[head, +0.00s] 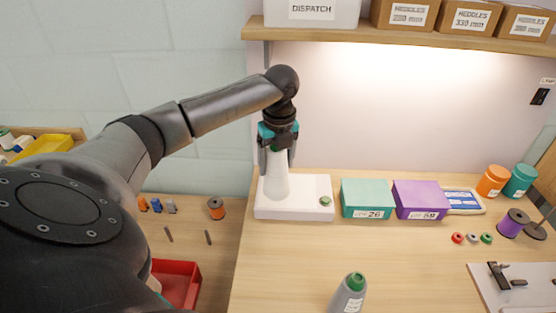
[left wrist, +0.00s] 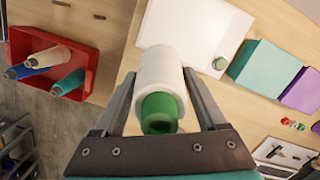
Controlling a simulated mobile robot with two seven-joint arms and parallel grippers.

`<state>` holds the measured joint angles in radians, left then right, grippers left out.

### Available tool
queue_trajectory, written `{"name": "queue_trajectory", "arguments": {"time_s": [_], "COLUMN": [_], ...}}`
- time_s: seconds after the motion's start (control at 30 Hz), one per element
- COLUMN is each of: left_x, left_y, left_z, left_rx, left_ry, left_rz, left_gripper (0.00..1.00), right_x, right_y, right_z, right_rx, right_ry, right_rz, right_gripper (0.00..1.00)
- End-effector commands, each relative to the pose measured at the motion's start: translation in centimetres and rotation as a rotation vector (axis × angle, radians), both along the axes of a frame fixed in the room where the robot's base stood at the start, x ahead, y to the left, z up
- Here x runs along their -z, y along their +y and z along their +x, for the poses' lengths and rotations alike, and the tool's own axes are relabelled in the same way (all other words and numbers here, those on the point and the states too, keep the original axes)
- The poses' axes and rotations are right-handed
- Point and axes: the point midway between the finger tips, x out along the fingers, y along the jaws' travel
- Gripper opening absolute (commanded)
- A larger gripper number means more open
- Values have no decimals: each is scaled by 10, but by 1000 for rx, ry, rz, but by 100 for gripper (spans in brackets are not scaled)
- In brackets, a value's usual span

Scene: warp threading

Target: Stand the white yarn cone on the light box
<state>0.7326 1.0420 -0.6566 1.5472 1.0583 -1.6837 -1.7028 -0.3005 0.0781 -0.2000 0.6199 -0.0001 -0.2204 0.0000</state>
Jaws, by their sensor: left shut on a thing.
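The white yarn cone (head: 276,182) is upright in my left gripper (head: 277,160), which points down from above with its fingers on either side of the cone's upper part. In the left wrist view the cone (left wrist: 161,75) shows its green tip towards the camera, between the two fingers. The cone's base is over the left part of the light box (head: 308,188), a flat white box with a green knob on its right. I cannot tell whether the base touches the box top. The box also shows in the left wrist view (left wrist: 190,25). My right gripper is not in view.
A teal box (head: 367,198) and a purple box (head: 420,199) stand right of the light box. A grey cone with a green tip (head: 348,294) stands at the table's front. A red bin (head: 178,283) is at lower left. The table's middle is clear.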

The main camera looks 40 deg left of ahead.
Motion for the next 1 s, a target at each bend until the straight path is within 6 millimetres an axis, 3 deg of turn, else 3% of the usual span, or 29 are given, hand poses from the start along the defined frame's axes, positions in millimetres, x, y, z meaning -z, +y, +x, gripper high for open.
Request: {"name": "queue_trajectory", "arguments": {"time_s": [0.6,0.87,1.0], "left_x": [-1,28,54], "left_y": [47,47,47], "left_z": [57,56,55], "left_rx": [-1,1,0], "left_ry": [-3,1,4], "left_rz": [-1,0,-1], "left_gripper": [0,0,0], "right_x": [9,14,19], "right_y": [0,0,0], "right_z": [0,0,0], "right_rx": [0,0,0], "right_ry": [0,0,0], "right_rz": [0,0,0], "right_gripper": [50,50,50]}}
